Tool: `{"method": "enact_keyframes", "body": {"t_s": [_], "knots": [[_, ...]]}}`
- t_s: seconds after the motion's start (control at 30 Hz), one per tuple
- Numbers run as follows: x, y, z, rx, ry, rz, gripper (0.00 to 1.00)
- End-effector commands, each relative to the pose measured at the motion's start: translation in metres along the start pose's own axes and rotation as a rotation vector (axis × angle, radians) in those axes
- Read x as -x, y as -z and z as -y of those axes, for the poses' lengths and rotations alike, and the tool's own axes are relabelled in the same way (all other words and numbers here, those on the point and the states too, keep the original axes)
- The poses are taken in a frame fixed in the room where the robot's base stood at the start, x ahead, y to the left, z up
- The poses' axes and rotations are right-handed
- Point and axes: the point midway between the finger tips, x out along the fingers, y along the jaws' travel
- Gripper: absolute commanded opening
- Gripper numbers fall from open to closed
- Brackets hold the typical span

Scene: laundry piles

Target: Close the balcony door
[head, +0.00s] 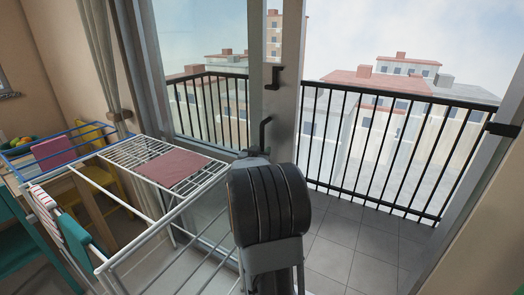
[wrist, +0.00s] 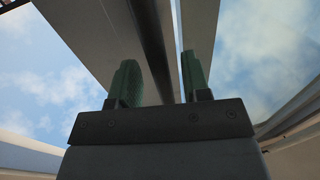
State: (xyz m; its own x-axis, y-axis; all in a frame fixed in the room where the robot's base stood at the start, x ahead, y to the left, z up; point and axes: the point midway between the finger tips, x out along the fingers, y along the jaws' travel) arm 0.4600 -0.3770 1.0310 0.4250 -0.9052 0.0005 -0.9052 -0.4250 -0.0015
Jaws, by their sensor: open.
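The balcony door (head: 285,50) is a sliding glass door with a pale frame. It stands open, with a wide gap to its right onto the balcony. A black handle (head: 273,77) shows on its upright frame, with another dark bent piece (head: 265,131) lower down. My gripper (wrist: 158,76) is open in the wrist view, its two green fingers apart and pointing up at a pale upright of the door frame (wrist: 90,40) with a dark strip. I cannot tell whether they touch it. In the head view my arm hides the fingers and the lower frame.
A white drying rack (head: 135,150) with a red cloth (head: 172,168) stands close on the left. A table with a fruit bowl and a yellow chair (head: 92,140) are behind it. The tiled balcony floor (head: 350,245) is clear, bounded by a black railing (head: 380,150). A wall frame (head: 480,160) edges the opening's right.

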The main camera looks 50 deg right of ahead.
Motion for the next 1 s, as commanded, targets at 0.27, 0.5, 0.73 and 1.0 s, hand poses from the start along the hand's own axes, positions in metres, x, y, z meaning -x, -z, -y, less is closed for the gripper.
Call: {"method": "enact_keyframes", "body": {"t_s": [0.27,0.5,0.73,1.0], "knots": [[-0.015,-0.001,0.000,0.000,0.000,0.002,0.44],[-0.016,0.000,0.000,0.000,0.000,0.001,0.44],[-0.016,0.000,0.000,0.000,0.000,0.001,0.25],[-0.016,0.000,0.000,0.000,0.000,0.001,0.00]]}}
